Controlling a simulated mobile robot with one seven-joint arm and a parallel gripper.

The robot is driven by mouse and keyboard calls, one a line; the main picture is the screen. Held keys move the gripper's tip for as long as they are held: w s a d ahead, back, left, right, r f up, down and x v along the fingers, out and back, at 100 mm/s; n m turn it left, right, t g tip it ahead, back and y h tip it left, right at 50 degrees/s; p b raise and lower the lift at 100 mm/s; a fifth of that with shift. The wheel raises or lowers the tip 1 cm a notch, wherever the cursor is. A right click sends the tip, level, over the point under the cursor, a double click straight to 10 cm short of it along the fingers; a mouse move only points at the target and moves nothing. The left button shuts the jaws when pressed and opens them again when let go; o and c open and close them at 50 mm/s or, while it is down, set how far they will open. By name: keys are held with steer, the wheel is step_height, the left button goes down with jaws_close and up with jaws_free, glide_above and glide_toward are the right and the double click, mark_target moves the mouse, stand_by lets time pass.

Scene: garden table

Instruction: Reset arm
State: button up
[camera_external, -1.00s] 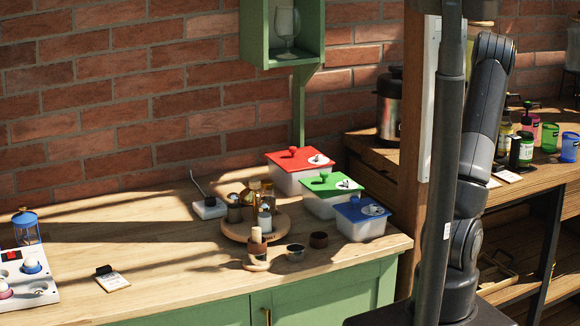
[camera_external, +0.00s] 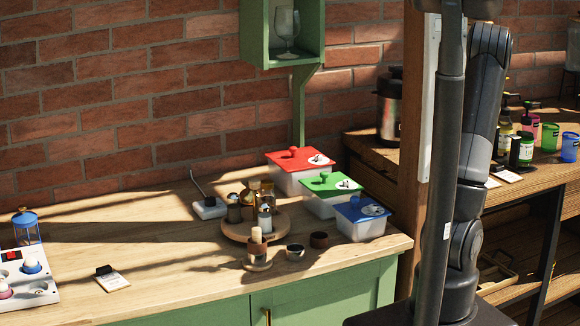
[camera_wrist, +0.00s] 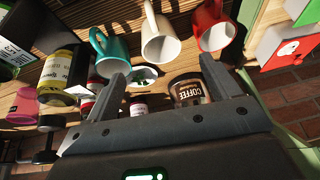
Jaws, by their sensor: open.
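My gripper (camera_wrist: 160,95) shows in the wrist view with its two fingers wide apart and nothing between them. It is open. Beyond the fingers are a brown coffee container (camera_wrist: 188,90), a teal mug (camera_wrist: 109,50), a white mug (camera_wrist: 160,42) and a red mug (camera_wrist: 214,32) on a wooden surface, seen tilted. In the external view my arm stands at the right, partly behind a dark pole, and my gripper is out of that picture.
The wooden counter (camera_external: 150,240) holds lidded boxes with red (camera_external: 300,158), green (camera_external: 330,184) and blue (camera_external: 360,210) lids. A round wooden tray (camera_external: 282,226) holds several jars. A shelf with cups stands at the right. The counter's left middle is mostly clear.

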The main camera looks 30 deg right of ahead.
steer(key=shift+r, duration=0.2)
steer(key=shift+s, duration=0.1)
stand_by(0.4)
